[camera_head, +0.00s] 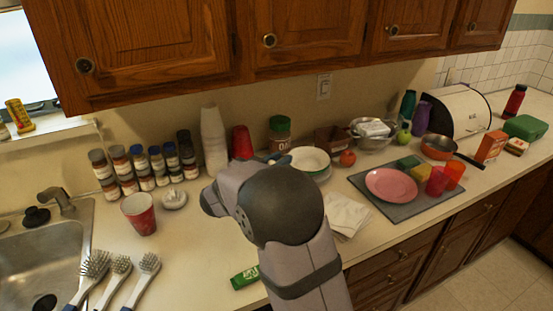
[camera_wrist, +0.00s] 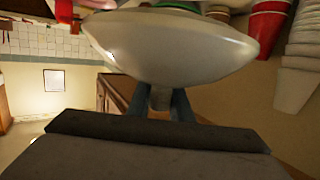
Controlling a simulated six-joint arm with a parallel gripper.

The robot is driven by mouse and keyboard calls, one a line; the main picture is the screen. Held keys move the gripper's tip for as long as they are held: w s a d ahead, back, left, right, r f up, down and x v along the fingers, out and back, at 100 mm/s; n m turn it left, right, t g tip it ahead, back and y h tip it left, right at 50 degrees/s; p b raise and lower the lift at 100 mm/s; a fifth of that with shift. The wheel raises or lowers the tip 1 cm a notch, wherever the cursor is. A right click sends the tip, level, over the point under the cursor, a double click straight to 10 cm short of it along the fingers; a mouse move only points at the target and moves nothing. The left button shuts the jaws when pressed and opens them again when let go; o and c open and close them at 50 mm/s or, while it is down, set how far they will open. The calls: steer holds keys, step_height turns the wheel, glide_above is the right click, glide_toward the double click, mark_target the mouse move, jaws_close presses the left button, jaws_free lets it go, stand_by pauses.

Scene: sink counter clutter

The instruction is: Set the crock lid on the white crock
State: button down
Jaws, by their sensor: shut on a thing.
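In the wrist view my gripper (camera_wrist: 160,103) is shut, its blue fingers at the knob of a smooth, pale, dome-shaped lid (camera_wrist: 170,48). The lid fills the upper middle of that view, held clear of the fingers' surroundings. In the head view my own arm hides most of the gripper, and I cannot make out the lid for certain there.
Left of my arm stand a red cup (camera_head: 139,213), a small white dish (camera_head: 174,199), several spice jars and a tall white cup stack (camera_head: 213,140). An oats jar (camera_head: 279,132) stands behind. Right are napkins (camera_head: 346,214) and a grey mat (camera_head: 402,212) with a pink plate.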

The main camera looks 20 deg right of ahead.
steer(key=shift+f+b, duration=2.75)
steer(key=shift+b, duration=0.1)
steer(key=shift+p, duration=0.65)
steer(key=shift+f+b, duration=0.35)
steer(key=shift+f, duration=0.3)
steer(key=c, duration=1.9)
jaws_free()
steer(key=shift+o, duration=0.2)
steer(key=shift+a, duration=0.1)
steer(key=shift+p+v, duration=0.45)
steer(key=shift+v, duration=0.35)
steer(key=shift+p+v, duration=1.95)
steer(key=shift+v, duration=2.7)
